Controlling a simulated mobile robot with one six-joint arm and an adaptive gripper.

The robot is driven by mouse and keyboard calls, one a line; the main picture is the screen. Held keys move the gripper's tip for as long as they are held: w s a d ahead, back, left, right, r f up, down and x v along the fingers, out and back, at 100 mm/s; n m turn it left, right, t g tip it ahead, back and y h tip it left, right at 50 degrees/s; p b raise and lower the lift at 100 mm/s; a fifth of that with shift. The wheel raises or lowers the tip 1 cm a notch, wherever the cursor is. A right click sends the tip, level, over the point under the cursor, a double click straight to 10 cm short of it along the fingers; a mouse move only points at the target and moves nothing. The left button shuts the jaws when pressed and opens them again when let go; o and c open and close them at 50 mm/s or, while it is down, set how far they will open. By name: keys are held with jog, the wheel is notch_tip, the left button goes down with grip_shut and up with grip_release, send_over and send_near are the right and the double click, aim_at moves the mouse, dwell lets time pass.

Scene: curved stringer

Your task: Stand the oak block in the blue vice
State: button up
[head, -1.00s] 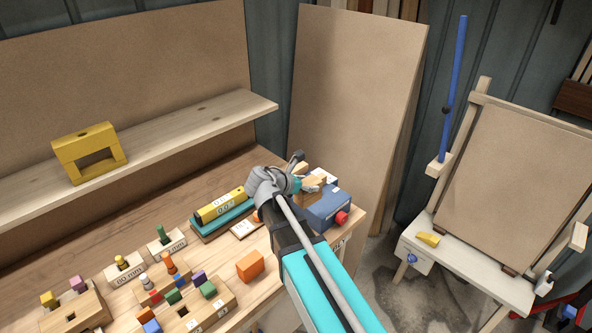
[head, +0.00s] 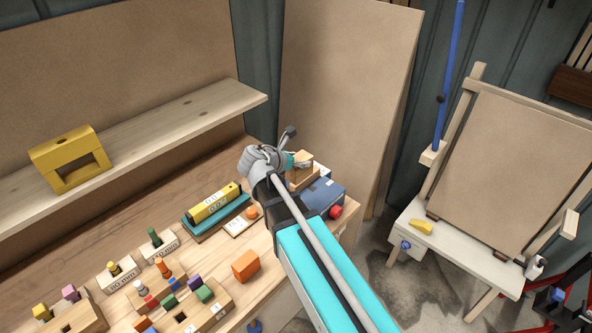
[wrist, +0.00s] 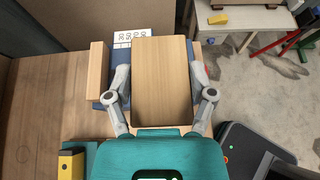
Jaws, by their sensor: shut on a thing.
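The oak block (wrist: 162,80) is a plain pale wooden block between the two fingers of my gripper (wrist: 162,98). My gripper is shut on it, and the block shows small in the head view (head: 303,158) at the tip of my arm. The blue vice (head: 323,193) sits at the right end of the bench, with a red knob on its front. The block is over the vice. In the wrist view, the block hides most of the vice (wrist: 98,104). I cannot tell whether the block touches it.
A teal tray with a yellow level (head: 213,204) lies left of the vice, beside a white card (head: 239,225). An orange block (head: 245,265) and several peg blocks stand nearer on the bench. A shelf with a yellow frame (head: 70,160) runs behind.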

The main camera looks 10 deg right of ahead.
jog(key=w+d+f+b, duration=0.1)
jog(key=w+f+b, duration=0.7)
jog(key=w, duration=0.4)
jog(key=shift+w+f, duration=0.25)
jog(key=shift+f, duration=0.1)
jog(key=shift+b, duration=0.3)
jog(key=shift+w+f+b, duration=0.2)
jog(key=shift+f+b, duration=0.8)
jog(key=shift+w+f+b, duration=0.2)
jog(key=shift+f+b, duration=0.75)
jog(key=shift+f, duration=0.05)
jog(key=shift+f, duration=0.1)
jog(key=o, duration=1.2)
jog(key=shift+o, duration=0.2)
